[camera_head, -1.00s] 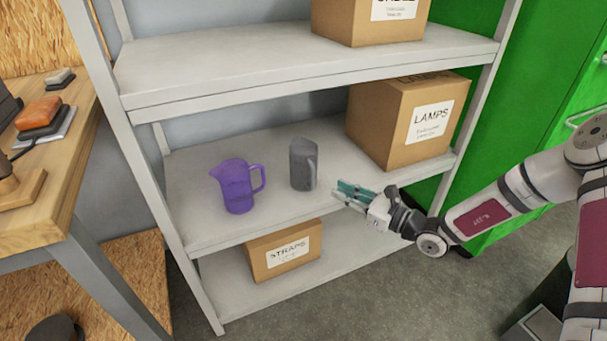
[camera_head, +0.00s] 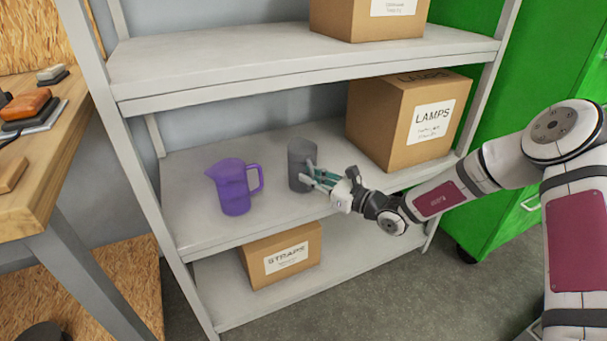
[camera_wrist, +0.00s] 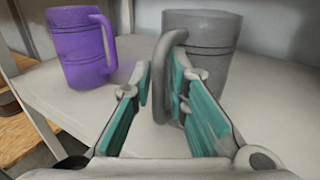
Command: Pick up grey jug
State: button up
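The grey jug (camera_head: 299,160) stands upright on the middle shelf, right of the purple jug. In the wrist view the grey jug (camera_wrist: 208,50) is straight ahead, with its handle toward me. My gripper (camera_head: 312,174) is at the jug's front right side, over the shelf. In the wrist view my gripper (camera_wrist: 166,85) is open, with its teal finger pads on either side of the jug's handle. A gap shows between the left pad and the handle; the right pad is close to the handle, and I cannot tell whether it touches.
The purple jug (camera_head: 233,188) stands to the left on the same shelf (camera_head: 200,228). A LAMPS box (camera_head: 398,122) stands to the right, near my wrist. The upper shelf (camera_head: 230,72) hangs above, and a STRAPS box (camera_head: 280,262) sits below.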

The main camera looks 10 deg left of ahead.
grip_shut()
jog(key=shift+r, duration=0.1)
